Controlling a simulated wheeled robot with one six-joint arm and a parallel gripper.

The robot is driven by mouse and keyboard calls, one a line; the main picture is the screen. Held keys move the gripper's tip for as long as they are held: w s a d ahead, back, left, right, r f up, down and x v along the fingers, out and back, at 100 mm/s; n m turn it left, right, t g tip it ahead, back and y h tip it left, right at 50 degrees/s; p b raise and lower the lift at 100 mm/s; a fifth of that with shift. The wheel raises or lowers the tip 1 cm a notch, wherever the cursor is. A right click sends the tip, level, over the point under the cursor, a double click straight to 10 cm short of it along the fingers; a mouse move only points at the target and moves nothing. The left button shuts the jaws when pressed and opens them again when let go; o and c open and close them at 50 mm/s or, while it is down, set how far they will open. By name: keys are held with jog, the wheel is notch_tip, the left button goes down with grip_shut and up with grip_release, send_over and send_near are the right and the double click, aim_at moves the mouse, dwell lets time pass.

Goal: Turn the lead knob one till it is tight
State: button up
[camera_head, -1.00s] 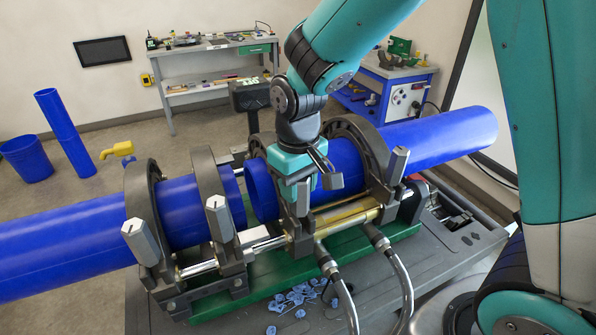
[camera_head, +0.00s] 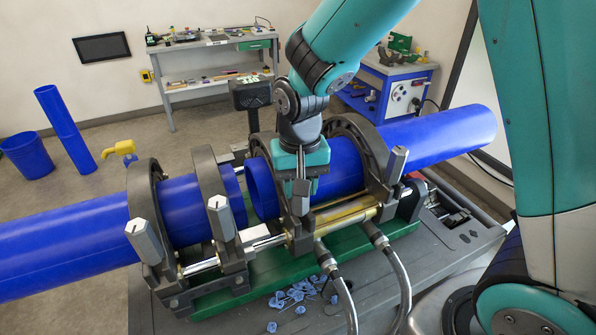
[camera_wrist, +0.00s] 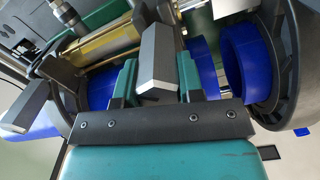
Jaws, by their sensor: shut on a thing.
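A grey, wedge-topped clamp knob (camera_wrist: 155,62) stands between my gripper's two fingers in the wrist view. My gripper (camera_head: 301,186) is shut on this knob, at the third clamp ring from the left in the head view. The gripper also shows in the wrist view (camera_wrist: 157,82), with a finger on either side of the knob. In the head view the gripper and wrist hide much of the held knob. Similar grey knobs stand free on the other clamps: far left (camera_head: 145,241), second from left (camera_head: 221,217) and right (camera_head: 396,164).
A blue pipe (camera_head: 70,240) on the left and another (camera_head: 435,138) on the right lie in the clamps, with a gap between their ends. Two hoses (camera_head: 402,285) rise in front. Blue shavings (camera_head: 295,294) lie on the cart (camera_head: 450,262). A workbench (camera_head: 210,62) stands behind.

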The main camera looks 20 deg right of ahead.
jog(key=shift+w+r, duration=0.1)
jog(key=m, duration=0.3)
jog(key=shift+d, duration=0.1)
jog(key=shift+p, duration=0.3)
jog(key=shift+m, duration=0.7)
jog(key=shift+d+m, duration=0.1)
jog(key=shift+m, duration=0.8)
